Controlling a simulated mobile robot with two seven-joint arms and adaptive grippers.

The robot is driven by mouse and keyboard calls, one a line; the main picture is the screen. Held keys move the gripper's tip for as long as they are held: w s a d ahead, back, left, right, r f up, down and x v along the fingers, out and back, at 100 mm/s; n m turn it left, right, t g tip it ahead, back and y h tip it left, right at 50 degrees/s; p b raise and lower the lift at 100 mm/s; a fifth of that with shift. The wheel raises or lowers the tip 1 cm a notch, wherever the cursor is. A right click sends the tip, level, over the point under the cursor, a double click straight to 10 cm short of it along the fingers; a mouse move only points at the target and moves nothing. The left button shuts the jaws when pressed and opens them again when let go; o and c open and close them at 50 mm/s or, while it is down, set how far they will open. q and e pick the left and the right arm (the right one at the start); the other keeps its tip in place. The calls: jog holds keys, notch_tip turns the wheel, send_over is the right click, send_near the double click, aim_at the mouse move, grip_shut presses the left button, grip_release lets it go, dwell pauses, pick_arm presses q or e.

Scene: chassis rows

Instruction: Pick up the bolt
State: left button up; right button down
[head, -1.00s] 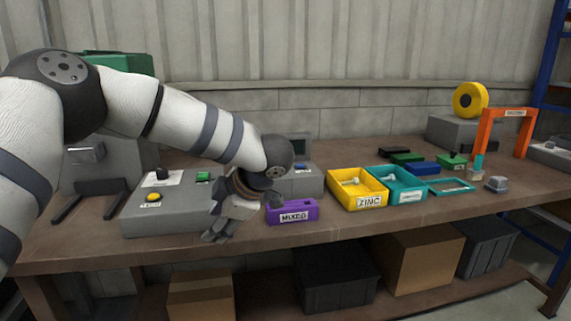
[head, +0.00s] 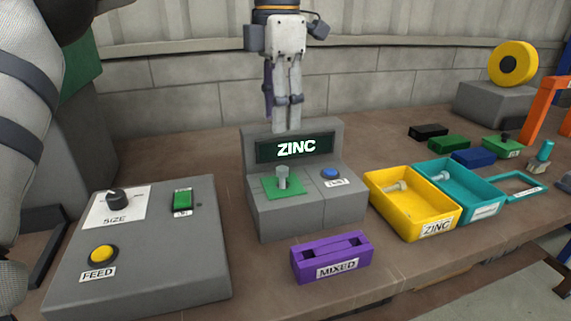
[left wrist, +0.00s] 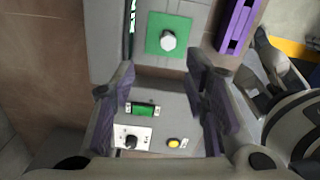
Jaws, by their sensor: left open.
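A grey bolt (head: 283,177) stands upright on a green pad (head: 297,190) on the grey tester, whose display (head: 296,149) reads ZINC. In the left wrist view the bolt (left wrist: 168,40) is seen from above, head first, on the green pad (left wrist: 153,33). My left gripper (head: 287,129) points down at the top middle of the head view, above the bolt and apart from it. In the left wrist view my left gripper (left wrist: 163,75) has its two purple-padded fingers spread, with nothing between them.
A purple MIXED holder (head: 331,258) stands in front of the tester. A grey feeder box (head: 150,270) is at left. A yellow ZINC bin (head: 400,213) and a teal bin (head: 462,188), each with a bolt inside, are at right. A blue button (head: 330,173) sits beside the pad.

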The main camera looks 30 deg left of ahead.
aim_at(283, 168)
pick_arm(q)
jog(key=f, duration=0.3)
jog(key=d+f, duration=0.1)
jog(key=f, duration=0.7)
jog(key=shift+s+d, duration=0.15)
jog(key=shift+s, duration=0.1)
jog(key=shift+f, duration=0.35)
grip_shut()
